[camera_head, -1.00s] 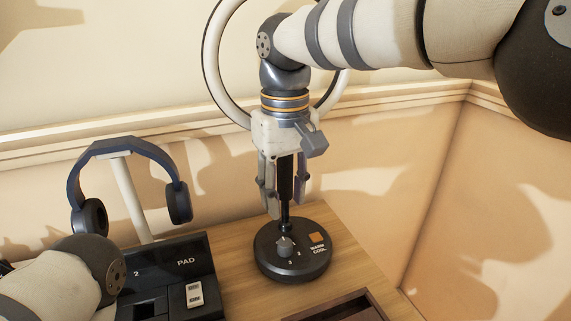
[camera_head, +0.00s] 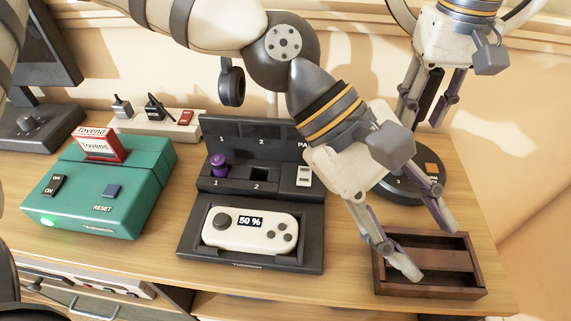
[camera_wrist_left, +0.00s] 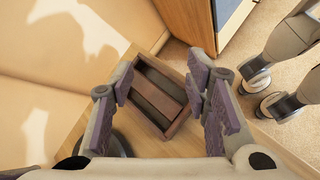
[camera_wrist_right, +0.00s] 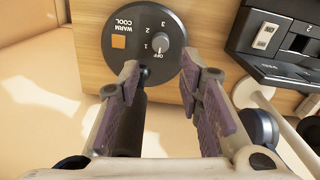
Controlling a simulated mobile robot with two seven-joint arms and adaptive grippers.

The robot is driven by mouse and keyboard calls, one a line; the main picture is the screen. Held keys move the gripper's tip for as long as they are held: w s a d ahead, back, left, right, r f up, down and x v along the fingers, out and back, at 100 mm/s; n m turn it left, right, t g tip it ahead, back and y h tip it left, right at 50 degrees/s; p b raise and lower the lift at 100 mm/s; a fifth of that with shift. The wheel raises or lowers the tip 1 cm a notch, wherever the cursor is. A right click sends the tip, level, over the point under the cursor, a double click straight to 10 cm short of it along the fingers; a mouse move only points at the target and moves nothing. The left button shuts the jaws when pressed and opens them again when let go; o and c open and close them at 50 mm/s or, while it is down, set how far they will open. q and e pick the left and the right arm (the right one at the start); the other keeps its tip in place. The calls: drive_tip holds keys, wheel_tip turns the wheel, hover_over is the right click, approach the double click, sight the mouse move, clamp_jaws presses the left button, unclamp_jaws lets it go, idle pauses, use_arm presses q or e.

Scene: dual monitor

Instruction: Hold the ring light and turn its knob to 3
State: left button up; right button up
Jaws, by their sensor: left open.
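The ring light's round black base (camera_head: 388,190) stands at the table's right end, partly hidden by my left gripper in the head view. Its ring (camera_head: 403,14) shows at the top. The knob (camera_wrist_right: 160,54) shows in the right wrist view, beside the OFF, 1, 2, 3 marks; its pointer appears to be near OFF. My right gripper (camera_head: 430,112) is open, with the light's dark pole (camera_wrist_right: 127,120) between its fingers, nearer one finger. My left gripper (camera_head: 430,250) is open and empty, pointing down over a wooden tray in front of the base.
The wooden tray (camera_head: 480,275) lies at the table's front right. A black console with a white controller (camera_head: 250,233) is left of it. A green box (camera_head: 100,190) and a power strip (camera_head: 155,119) stand further left. A headphone cup (camera_head: 232,84) shows behind.

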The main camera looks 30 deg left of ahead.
use_arm(q)
drive_tip(key=w+a+r+n+t+h, duration=0.35)
drive_tip(key=w+a+r+n, duration=0.2)
drive_tip(key=w+r, duration=0.35)
drive_tip(key=w+a+r+n+t+h, duration=0.1)
drive_tip(key=w+a+r+n+t, duration=0.25)
drive_tip(key=a+r, duration=0.45)
drive_tip(key=w+a+r+n+t, duration=0.35)
drive_tip(key=a+r+n, duration=0.2)
drive_tip(key=a, duration=0.35)
drive_tip(key=shift+t, duration=0.45)
drive_tip(key=x, duration=1.1)
drive_tip(key=shift+s+d+r, duration=0.1)
drive_tip(key=shift+d+r, duration=0.05)
drive_tip(key=shift+d, duration=0.25)
